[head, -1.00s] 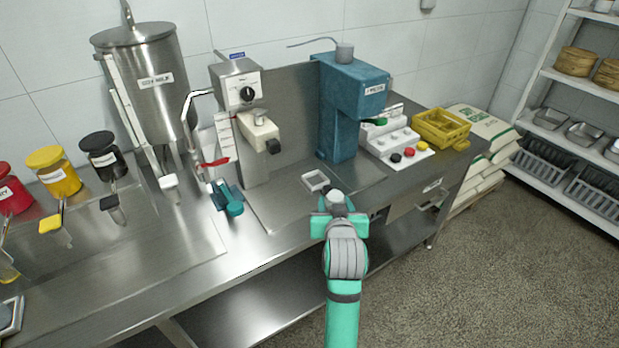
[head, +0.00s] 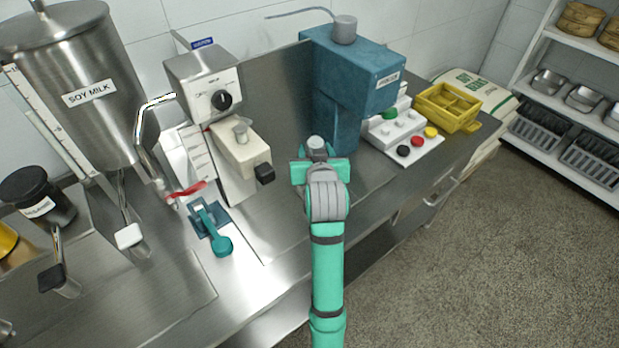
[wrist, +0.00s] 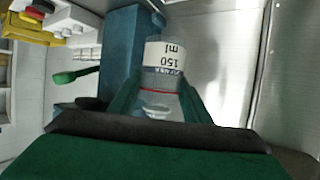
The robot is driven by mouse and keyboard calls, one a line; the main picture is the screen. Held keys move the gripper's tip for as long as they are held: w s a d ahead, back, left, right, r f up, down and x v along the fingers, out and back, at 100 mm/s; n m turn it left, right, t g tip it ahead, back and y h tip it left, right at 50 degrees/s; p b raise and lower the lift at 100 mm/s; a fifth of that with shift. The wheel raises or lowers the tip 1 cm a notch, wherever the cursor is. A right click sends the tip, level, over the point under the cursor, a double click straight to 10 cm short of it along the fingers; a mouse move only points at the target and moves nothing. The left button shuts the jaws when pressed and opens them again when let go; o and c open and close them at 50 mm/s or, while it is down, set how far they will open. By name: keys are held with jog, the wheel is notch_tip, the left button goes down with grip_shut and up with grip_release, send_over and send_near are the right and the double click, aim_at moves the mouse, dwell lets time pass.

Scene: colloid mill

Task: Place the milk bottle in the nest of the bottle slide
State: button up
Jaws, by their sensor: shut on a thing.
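My gripper (head: 318,162) is shut on the milk bottle, in front of the blue machine (head: 350,85). I cannot tell the gap between the bottle and the surface below.
The steel bench (head: 265,215) is bare left of my arm. A panel with coloured buttons (head: 408,140) and a yellow crate (head: 447,107) stand right of the blue machine.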

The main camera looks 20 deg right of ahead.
jog(key=f, duration=0.5)
jog(key=shift+w+a+f, duration=0.1)
jog(key=shift+w+f, duration=0.05)
jog(key=shift+w, duration=0.15)
jog(key=shift+f, duration=2.4)
jog(key=shift+s, duration=0.15)
jog(key=o, duration=1)
jog(key=shift+f, duration=0.1)
